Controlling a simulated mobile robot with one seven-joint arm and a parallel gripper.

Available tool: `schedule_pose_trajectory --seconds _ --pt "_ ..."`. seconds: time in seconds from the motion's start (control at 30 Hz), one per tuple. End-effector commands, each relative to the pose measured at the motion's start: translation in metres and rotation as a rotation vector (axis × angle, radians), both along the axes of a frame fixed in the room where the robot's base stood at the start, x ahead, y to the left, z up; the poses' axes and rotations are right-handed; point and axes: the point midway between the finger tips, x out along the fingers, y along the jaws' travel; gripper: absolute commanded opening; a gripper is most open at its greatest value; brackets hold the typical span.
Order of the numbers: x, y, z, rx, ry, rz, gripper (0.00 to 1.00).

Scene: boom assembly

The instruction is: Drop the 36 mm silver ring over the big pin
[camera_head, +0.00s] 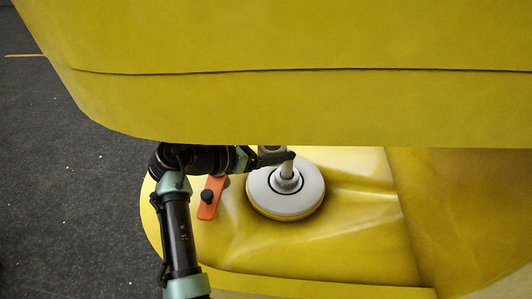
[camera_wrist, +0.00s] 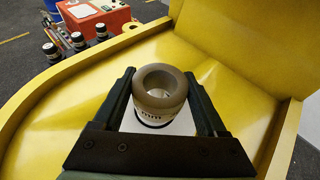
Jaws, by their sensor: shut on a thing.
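The big pin (camera_head: 287,170) stands upright as a pale post with a stepped collar, in the middle of a round grey disc (camera_head: 259,190) in the head view. My gripper (camera_head: 290,155) is at the top of this post, just under the yellow overhang. In the wrist view my gripper (camera_wrist: 160,75) has one finger on each side of a thick grey-brown ring, the silver ring (camera_wrist: 146,94), and is shut on it. Its round hole faces the camera. A pale marked band shows just below the ring. I cannot tell whether the pin's tip is inside the hole.
A large yellow boom part (camera_head: 300,105) hangs close above my gripper. An orange tab with a black knob (camera_head: 211,197) lies left of the disc. In the wrist view, a red box (camera_wrist: 95,17) and several dark-topped cylinders (camera_wrist: 78,40) stand beyond the yellow edge.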

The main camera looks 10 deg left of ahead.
Motion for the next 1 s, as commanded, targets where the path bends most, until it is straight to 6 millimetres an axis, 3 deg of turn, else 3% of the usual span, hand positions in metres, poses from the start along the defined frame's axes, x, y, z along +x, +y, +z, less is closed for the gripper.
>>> schedule_pose_trajectory --seconds 0.73,1.0 --pt "0.034 -0.037 -0.001 0.0 -0.006 0.0 0.0" --pt "0.034 -0.036 -0.018 -0.002 -0.003 0.002 0.0"
